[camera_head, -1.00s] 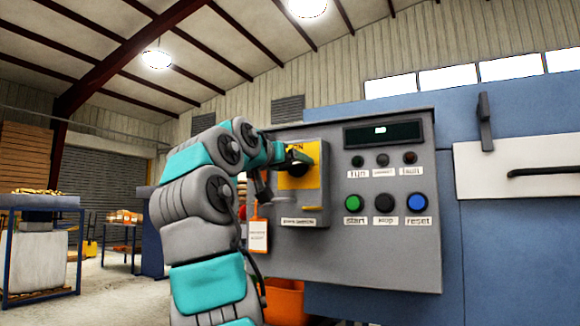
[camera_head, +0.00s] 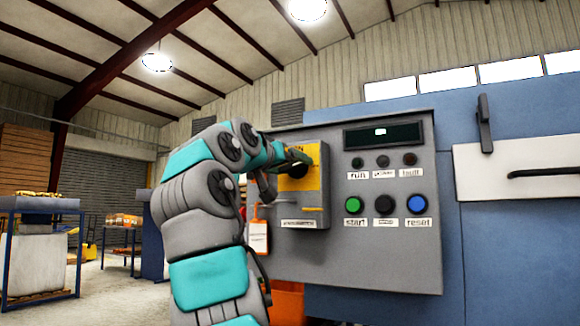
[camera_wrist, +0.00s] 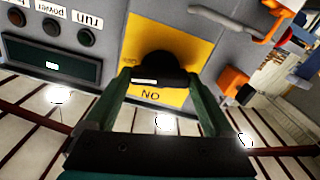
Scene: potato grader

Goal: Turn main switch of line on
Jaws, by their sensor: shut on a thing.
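The main switch is a black rotary knob (camera_wrist: 160,68) on a yellow plate (camera_wrist: 188,42), on a grey box at the left of the control panel. The plate also shows in the head view (camera_head: 313,180), where my gripper (camera_head: 297,158) covers much of the knob. In the wrist view my gripper (camera_wrist: 163,80) is shut on the knob's grip bar, one finger at each end. The bar lies nearly crosswise there, with a white mark towards its left end. The word ON stands on the plate, upside down, just below the bar.
The panel has a dark display (camera_head: 383,133), small lamps, and green start (camera_head: 353,204), black and blue reset (camera_head: 417,203) buttons. A tag (camera_head: 258,236) hangs left of the switch box. An orange bin (camera_head: 286,302) stands below. Blue-framed tables (camera_head: 40,204) stand far left.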

